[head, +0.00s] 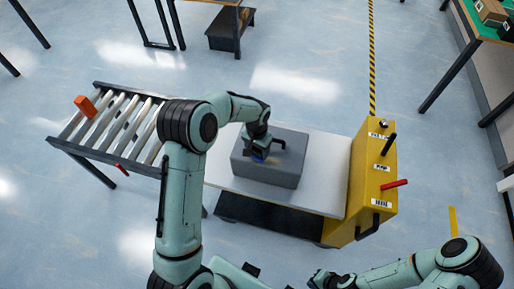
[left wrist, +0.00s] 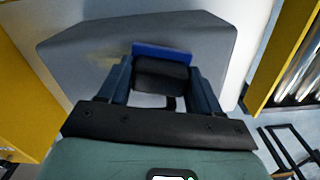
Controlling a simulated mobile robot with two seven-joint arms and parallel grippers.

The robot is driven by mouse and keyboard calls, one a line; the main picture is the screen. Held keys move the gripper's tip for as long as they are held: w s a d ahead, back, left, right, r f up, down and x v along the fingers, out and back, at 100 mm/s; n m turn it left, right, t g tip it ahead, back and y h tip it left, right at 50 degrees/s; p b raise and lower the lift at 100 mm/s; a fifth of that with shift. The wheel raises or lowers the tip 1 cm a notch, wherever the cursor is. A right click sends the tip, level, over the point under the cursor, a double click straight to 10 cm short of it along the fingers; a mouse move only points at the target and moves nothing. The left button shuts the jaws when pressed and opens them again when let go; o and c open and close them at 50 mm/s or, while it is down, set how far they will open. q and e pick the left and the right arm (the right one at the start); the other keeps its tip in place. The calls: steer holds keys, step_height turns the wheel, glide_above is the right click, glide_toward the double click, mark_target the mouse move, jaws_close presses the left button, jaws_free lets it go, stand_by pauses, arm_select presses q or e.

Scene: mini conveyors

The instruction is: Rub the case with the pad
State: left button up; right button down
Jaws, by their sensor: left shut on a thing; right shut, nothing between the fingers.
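The grey case (head: 285,168) rests on a pale flat top. It also fills the upper part of the left wrist view (left wrist: 75,62), where a faint yellowish smudge shows on its surface. My left gripper (head: 259,151) is shut on the pad (left wrist: 163,68), a dark block with a blue face edge. The pad is at the case's top surface; whether it touches cannot be told for sure. In the head view only a bit of blue shows under the gripper. My right gripper (head: 322,279) is shut and empty near the bottom edge, away from the case.
The pale top (head: 328,165) has bare room right of the case. A yellow cabinet (head: 372,170) with a red lever stands at its right end. A roller conveyor (head: 115,125) with an orange block (head: 86,106) lies to the left. Tables stand further back.

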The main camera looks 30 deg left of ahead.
mark_target(285, 164)
arm_select(q)
steer(key=shift+f, duration=0.65)
steer(key=shift+w+d+r, duration=0.1)
steer(key=shift+w+d, duration=0.15)
steer(key=shift+d, duration=0.7)
steer(key=shift+w+d+r, duration=0.1)
steer(key=shift+w+d, duration=0.1)
steer(key=shift+d, duration=0.7)
steer(key=shift+w+d+f+b, duration=0.15)
steer(key=shift+w+d, duration=0.05)
steer(key=shift+d, duration=0.7)
steer(key=shift+w+d+f+b, duration=0.1)
steer(key=shift+w+d+b, duration=0.1)
steer(key=shift+d, duration=0.7)
steer(key=shift+w+d+r, duration=0.1)
steer(key=shift+w+d, duration=0.1)
steer(key=shift+d, duration=0.7)
steer(key=shift+w+d, duration=0.2)
steer(key=shift+d, duration=0.65)
steer(key=shift+a, duration=0.15)
